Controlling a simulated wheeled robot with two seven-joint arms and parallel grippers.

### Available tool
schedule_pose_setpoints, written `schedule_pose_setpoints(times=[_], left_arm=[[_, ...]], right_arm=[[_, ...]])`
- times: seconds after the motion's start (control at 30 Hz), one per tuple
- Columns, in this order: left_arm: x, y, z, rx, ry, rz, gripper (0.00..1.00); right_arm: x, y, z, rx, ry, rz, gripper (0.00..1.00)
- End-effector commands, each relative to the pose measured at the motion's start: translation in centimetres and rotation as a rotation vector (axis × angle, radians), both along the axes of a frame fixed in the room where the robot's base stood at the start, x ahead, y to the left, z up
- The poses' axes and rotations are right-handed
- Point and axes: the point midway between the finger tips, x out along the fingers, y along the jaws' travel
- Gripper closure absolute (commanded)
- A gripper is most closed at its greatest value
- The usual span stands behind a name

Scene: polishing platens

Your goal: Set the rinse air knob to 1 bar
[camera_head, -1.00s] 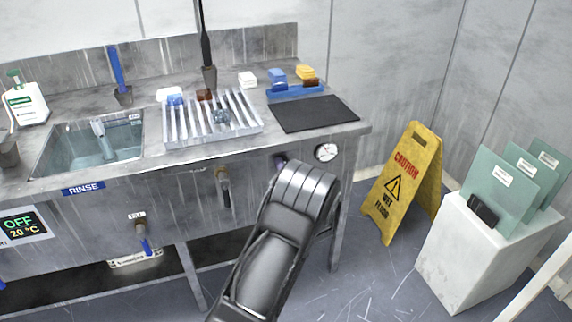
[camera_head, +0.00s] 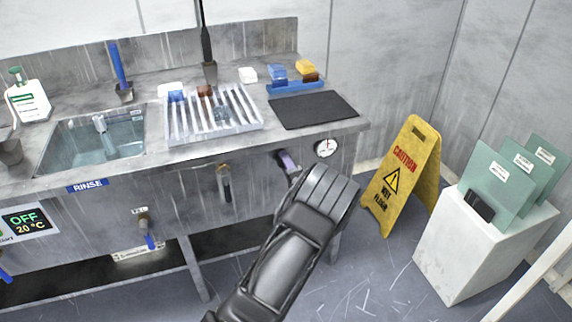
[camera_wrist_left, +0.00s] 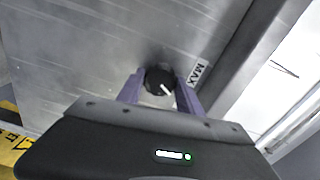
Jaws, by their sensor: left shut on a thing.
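The dark round knob (camera_wrist_left: 157,79) sits on the front panel of the steel bench, with a white pointer mark on its lower right in the left wrist view. A MAX label (camera_wrist_left: 197,73) is right of it. My left gripper (camera_wrist_left: 160,84) is shut on the knob, one purple finger on each side. In the head view the left gripper (camera_head: 288,162) meets the panel below the bench's right end, and the knob is hidden there. A round white gauge (camera_head: 326,148) is just right of it; its reading is too small to tell. My right gripper is not in view.
The steel bench holds a rinse sink (camera_head: 90,145), a slatted rack (camera_head: 215,117) and a black mat (camera_head: 313,110). Another valve handle (camera_head: 224,182) is left of my gripper. A yellow caution sign (camera_head: 403,178) and a white block with green plates (camera_head: 480,245) stand at right.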

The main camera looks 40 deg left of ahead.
Motion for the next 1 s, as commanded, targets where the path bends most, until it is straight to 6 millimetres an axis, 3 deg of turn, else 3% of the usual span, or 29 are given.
schedule_pose_setpoints(times=[0.2,0.23,0.5,0.8,1.0], left_arm=[[0.0,-0.1,-0.1,-0.002,0.001,0.0,0.98],[0.0,-0.1,-0.1,-0.002,0.0,0.0,0.57],[0.0,0.0,-0.1,-0.001,0.0,0.0,0.36],[-0.1,-0.2,0.0,-0.002,-0.001,0.0,0.36],[-1.3,-2.0,0.0,-0.003,-0.001,-0.001,0.36]], right_arm=[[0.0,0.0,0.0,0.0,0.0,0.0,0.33],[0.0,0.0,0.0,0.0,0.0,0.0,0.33],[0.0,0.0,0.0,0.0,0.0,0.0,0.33],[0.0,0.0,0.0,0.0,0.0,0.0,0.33],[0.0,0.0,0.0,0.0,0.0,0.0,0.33]])
